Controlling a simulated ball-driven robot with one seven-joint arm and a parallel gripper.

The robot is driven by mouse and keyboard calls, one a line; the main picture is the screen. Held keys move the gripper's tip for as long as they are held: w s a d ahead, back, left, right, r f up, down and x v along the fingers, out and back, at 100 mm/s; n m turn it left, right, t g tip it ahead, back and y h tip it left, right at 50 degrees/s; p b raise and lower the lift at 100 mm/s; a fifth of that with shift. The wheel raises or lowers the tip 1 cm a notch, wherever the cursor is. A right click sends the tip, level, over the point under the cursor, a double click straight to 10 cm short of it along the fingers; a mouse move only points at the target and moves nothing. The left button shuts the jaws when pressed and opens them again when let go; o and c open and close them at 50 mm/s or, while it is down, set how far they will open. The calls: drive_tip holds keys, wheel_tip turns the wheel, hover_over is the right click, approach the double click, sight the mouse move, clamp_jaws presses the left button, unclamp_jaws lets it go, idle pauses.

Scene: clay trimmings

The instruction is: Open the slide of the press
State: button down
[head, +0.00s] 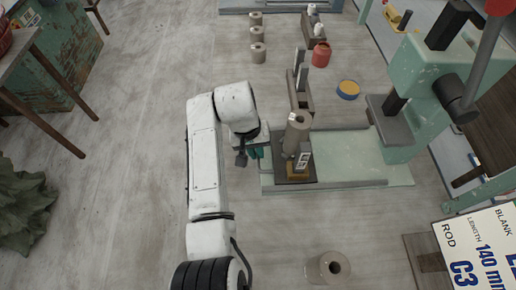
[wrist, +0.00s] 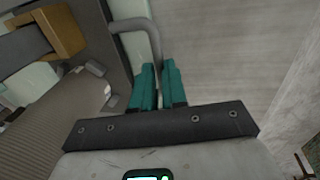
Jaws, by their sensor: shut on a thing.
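The green press (head: 425,95) stands at the right, with a pale green bed (head: 385,160) and rails running left from it. The slide, a dark plate (head: 283,181), lies at the left end of the bed, clear of the press head. It carries a grey-brown clay cylinder (head: 297,135) and a tan block (head: 300,170) with a grey upright part. A bent grey handle (wrist: 140,24) on the slide's edge shows in the wrist view. My gripper (head: 258,153) is at the slide's left edge. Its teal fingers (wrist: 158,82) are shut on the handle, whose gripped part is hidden.
A dark holder (head: 300,98), a red jar (head: 321,54) and a yellow-blue round tin (head: 348,89) stand behind the slide. Several clay cylinders stand farther back. Another hollow cylinder (head: 328,268) stands in front.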

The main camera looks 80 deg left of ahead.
drive_tip(key=shift+a, duration=0.1)
drive_tip(key=c, duration=1.2)
unclamp_jaws()
drive_tip(key=shift+o, duration=0.2)
wheel_tip(320, 180, up, 11)
drive_tip(key=s, duration=0.2)
drive_tip(key=shift+f+b, duration=0.2)
drive_tip(key=shift+b, duration=0.25)
